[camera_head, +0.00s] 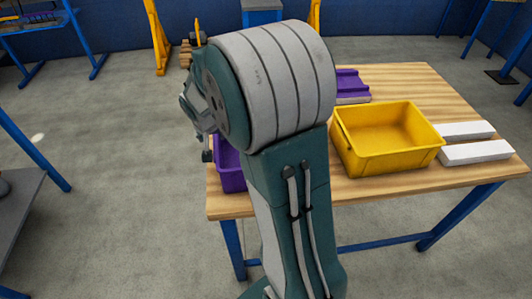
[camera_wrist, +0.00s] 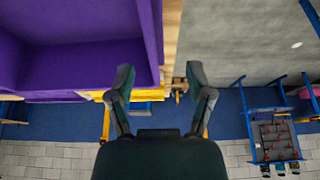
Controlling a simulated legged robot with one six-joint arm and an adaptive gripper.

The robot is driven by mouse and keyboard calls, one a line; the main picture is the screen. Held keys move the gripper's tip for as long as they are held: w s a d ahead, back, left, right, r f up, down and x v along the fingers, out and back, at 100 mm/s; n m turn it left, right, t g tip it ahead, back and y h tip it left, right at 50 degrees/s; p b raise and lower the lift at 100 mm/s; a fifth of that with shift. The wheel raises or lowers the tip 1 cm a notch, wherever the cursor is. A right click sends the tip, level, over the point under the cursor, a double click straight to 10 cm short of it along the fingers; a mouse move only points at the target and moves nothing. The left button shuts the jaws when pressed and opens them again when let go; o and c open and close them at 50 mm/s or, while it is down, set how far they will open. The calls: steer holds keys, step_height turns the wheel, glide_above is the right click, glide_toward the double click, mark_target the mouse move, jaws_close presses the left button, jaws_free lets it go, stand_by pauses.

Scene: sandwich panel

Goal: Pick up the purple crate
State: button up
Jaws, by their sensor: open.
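The purple crate (camera_head: 229,168) sits at the left end of the wooden table, mostly hidden behind my arm in the head view. In the wrist view, the purple crate (camera_wrist: 85,65) fills the upper left, and I see its inner walls and rim. Whether a finger touches the rim, I cannot tell. In the head view my gripper is only partly visible past the arm's left side.
A yellow bin (camera_head: 388,140) stands on the table (camera_head: 410,188), right of my arm. Two white blocks (camera_head: 475,152) lie at the table's right. Another purple piece (camera_head: 352,84) is at the back. Yellow posts (camera_head: 158,38) and blue-framed benches stand beyond.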

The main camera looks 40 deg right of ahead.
mark_target(216, 145)
steer(key=x, duration=0.6)
steer(key=shift+s+d+f, duration=0.1)
steer(key=shift+s+f, duration=0.05)
steer(key=shift+s, duration=0.15)
jaws_close()
